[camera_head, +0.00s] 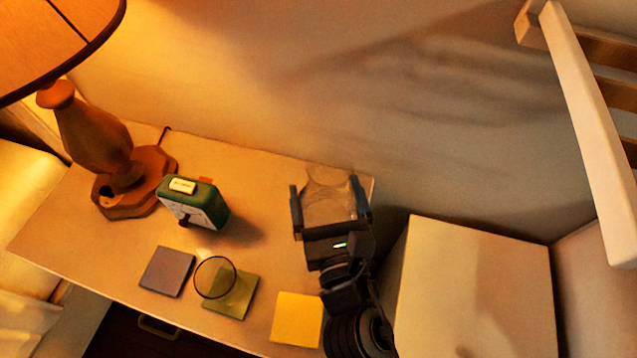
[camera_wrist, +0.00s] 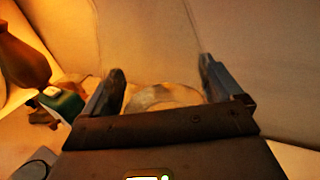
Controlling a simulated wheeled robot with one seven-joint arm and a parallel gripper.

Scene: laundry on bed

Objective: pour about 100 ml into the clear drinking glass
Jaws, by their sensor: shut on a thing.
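A clear drinking glass (camera_head: 215,278) stands on the nightstand top, seen from above as a thin dark rim overlapping the left part of a green coaster. My gripper (camera_head: 326,188) is near the back right corner of the nightstand, right of and beyond the glass. Its two fingers are shut on a clear vessel (camera_head: 329,206), which looks like a carafe. The vessel shows between the fingers in the wrist view (camera_wrist: 165,97). Its lower part is hidden by my gripper, and I cannot tell its liquid level or whether it touches the top.
A lamp (camera_head: 128,190) and a green clock (camera_head: 193,203) stand at the back left. A grey coaster (camera_head: 167,271), the green coaster (camera_head: 233,296) and a yellow square (camera_head: 297,320) lie along the front. The top between clock and gripper is clear. A pale box-like surface (camera_head: 475,290) is at right.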

